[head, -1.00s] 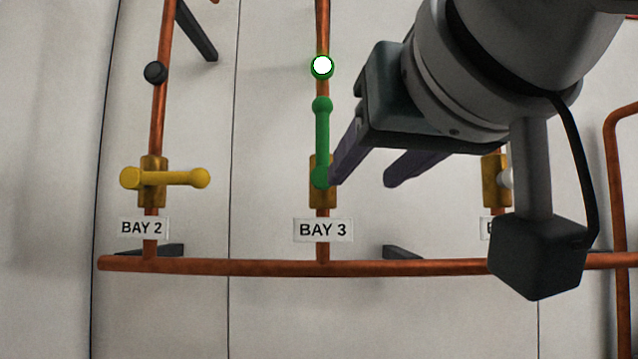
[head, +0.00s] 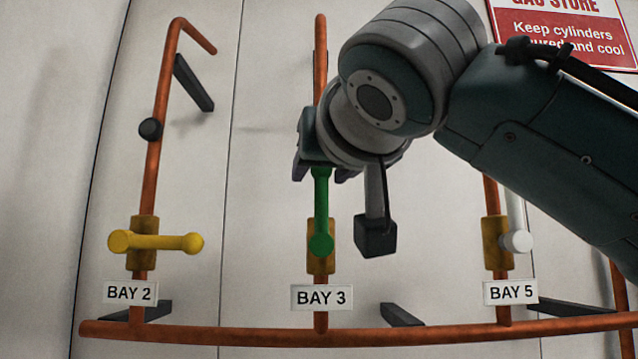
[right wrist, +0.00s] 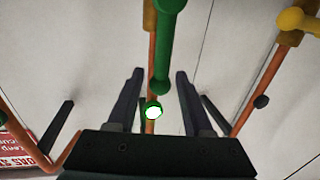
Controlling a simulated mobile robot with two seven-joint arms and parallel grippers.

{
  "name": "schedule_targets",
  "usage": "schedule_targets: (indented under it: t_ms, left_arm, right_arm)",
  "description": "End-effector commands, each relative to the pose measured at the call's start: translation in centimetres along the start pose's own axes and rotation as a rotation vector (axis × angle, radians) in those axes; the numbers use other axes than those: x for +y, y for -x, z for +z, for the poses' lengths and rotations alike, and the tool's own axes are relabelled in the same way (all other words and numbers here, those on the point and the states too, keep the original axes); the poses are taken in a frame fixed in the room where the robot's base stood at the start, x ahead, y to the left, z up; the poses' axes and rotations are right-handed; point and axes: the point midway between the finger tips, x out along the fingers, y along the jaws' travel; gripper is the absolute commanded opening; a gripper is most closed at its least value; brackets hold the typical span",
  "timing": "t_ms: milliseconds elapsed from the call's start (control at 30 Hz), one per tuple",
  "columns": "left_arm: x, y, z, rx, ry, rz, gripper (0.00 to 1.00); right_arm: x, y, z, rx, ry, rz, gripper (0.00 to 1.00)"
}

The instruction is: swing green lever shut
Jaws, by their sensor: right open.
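The green lever (head: 321,205) stands upright along the BAY 3 pipe, its pivot on a brass valve body (head: 321,263). My right gripper (head: 322,174) covers the lever's upper end in the head view. In the right wrist view my right gripper (right wrist: 159,74) is open, with one dark finger on each side of the green lever (right wrist: 164,50). The lever's knob end lies between the fingers, with a visible gap on both sides. A lit white light with a green rim (right wrist: 153,110) sits on the pipe beyond the knob; my gripper hides it in the head view. My left gripper is not in view.
A yellow lever (head: 160,242) lies crosswise at BAY 2, left of the green one. A white lever (head: 516,225) stands upright at BAY 5, close under my right arm. A copper manifold pipe (head: 250,337) runs below. A red sign (head: 575,35) hangs at upper right.

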Motion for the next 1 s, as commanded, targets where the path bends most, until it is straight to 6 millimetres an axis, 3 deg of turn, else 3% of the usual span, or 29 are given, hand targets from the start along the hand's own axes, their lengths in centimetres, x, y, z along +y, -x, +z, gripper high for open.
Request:
schedule_targets:
  t_ms: [333,800,1000]
  left_arm:
    - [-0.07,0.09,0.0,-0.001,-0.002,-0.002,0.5]
    - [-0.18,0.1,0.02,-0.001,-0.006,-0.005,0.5]
    - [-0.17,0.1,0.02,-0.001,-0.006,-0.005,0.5]
  right_arm:
    - [-0.01,-0.45,0.01,0.001,0.0,-0.001,0.51]
    - [0.0,-0.43,0.02,0.0,0.0,0.0,0.0]
    - [0.0,-0.43,0.03,0.0,0.0,0.0,0.0]
